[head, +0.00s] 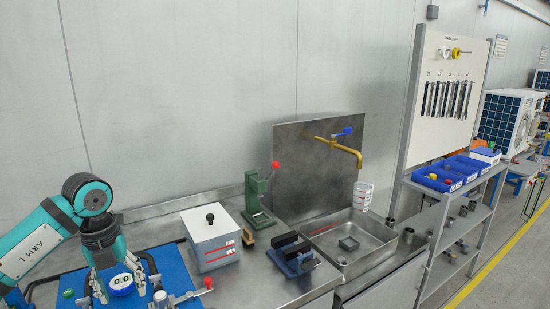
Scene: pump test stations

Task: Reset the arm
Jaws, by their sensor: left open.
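My left arm comes in from the left edge, teal and black, bent at the elbow with the forearm hanging down. My left gripper (122,287) points down over the blue test station (181,262) and is open. Its two fingers stand on either side of a round blue-rimmed gauge (121,284) showing digits like 0.0. I cannot tell whether the fingers touch the gauge. A metal fitting with a red-knobbed lever (207,283) lies to the right of the fingers. My right gripper is not in view.
A grey-white box with a black knob (210,230) stands right of the arm. Beyond it are a green press (256,195), a blue vise (291,257) and a steel sink (377,238) under a yellow tap (345,149). A shelf with blue bins (437,180) stands further right.

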